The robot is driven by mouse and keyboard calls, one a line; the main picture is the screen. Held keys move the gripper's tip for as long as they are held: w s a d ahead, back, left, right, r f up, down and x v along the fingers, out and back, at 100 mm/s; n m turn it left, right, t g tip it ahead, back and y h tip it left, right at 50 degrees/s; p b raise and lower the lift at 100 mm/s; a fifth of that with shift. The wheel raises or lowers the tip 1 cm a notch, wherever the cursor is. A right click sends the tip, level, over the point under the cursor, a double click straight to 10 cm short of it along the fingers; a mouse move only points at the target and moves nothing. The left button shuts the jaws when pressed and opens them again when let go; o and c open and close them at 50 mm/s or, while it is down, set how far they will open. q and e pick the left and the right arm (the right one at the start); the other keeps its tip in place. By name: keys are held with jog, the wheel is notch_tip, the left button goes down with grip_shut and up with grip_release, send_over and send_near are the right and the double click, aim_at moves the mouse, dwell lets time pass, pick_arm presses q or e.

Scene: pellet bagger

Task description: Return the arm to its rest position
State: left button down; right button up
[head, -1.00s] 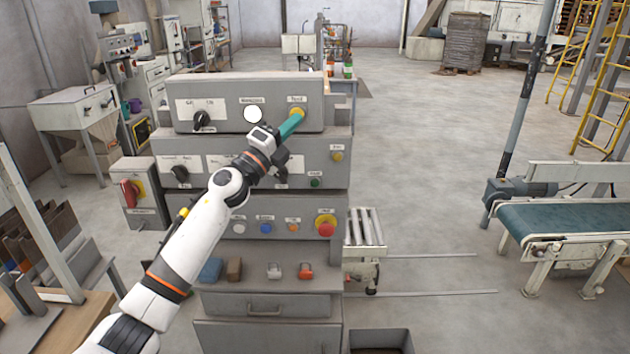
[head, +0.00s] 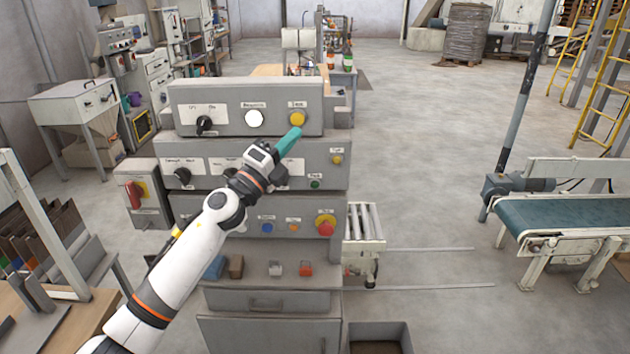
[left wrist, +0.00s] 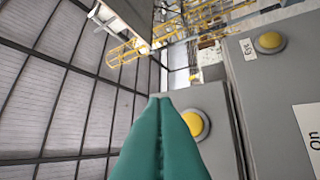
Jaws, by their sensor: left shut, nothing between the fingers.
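My left gripper (head: 290,138) is in front of the grey control panel (head: 230,94), with its teal fingers shut and empty. Its tips sit just below the yellow button (head: 297,118) on the top box, and a gap seems to lie between them. In the left wrist view the teal fingers (left wrist: 158,110) are together, and the yellow button (left wrist: 193,124) shows beside them, partly hidden. My left arm comes in from the lower left and covers part of the lower panels. My right gripper is not in view.
A red emergency button (head: 325,227) and a black knob (head: 204,123) stick out from the panels. A shelf below holds a red padlock (head: 305,269) and small blocks. A roller stand (head: 364,232) is just right. A teal conveyor (head: 560,218) stands farther right, with clear floor between.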

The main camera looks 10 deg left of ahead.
pick_arm(q)
jog(key=s+a+f+n+g+y, duration=0.1)
jog(key=a+f+n+y, duration=0.2)
jog(key=f, duration=0.9)
jog(key=a+f+n+g+y+b, duration=0.15)
jog(key=f+n, duration=0.35)
jog(key=f, duration=0.8)
jog(key=s+a+f+n+g+y, duration=0.1)
jog(key=f+n+g+y, duration=0.2)
jog(key=f, duration=0.9)
jog(key=s+a+f+n+g+y, duration=0.1)
jog(key=s+f+n, duration=0.2)
jog(key=s+f, duration=0.35)
jog(key=s+f+n+g+y, duration=0.1)
jog(key=s+f+n+g, duration=0.15)
jog(key=f, duration=0.75)
jog(key=s+f+n+g, duration=0.4)
jog(key=s+f, duration=1.4)
jog(key=s, duration=0.2)
jog(key=s+d+f+n+g, duration=0.2)
jog(key=s+f, duration=0.3)
jog(key=s, duration=0.9)
jog(key=s+d+f+n+g+b, duration=0.1)
jog(key=s+f+g, duration=0.3)
jog(key=s, duration=1.1)
jog(key=shift+s+d+f+n+g+b, duration=0.15)
jog(key=shift+d+f+n+g+b, duration=0.2)
jog(key=shift+d+n, duration=0.2)
jog(key=shift+y, duration=0.25)
